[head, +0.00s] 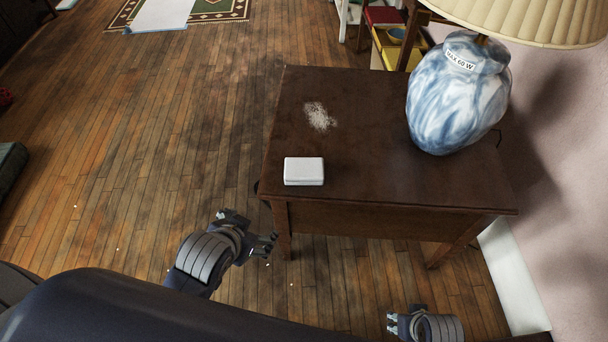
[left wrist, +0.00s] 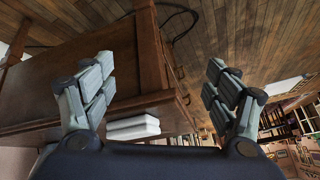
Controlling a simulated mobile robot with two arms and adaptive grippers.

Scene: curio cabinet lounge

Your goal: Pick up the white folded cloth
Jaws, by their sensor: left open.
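The white folded cloth (head: 304,171) lies as a small, neat, flat block on the dark wooden side table (head: 360,160), close to its front left edge. My left gripper (head: 250,231) is open and empty, below and left of the cloth in the head view, off the table's front left corner. In the left wrist view the cloth (left wrist: 133,127) shows between the spread fingers (left wrist: 160,92), nearer the left one and apart from both. My right gripper (head: 395,323) is at the bottom edge of the head view, in front of the table and far from the cloth; its finger opening is unclear.
A blue and white lamp (head: 458,95) with a cream shade stands at the table's back right. A patch of white powder or crumbs (head: 319,116) lies behind the cloth. A wall (head: 568,150) bounds the right side. The wooden floor (head: 150,150) left of the table is mostly clear.

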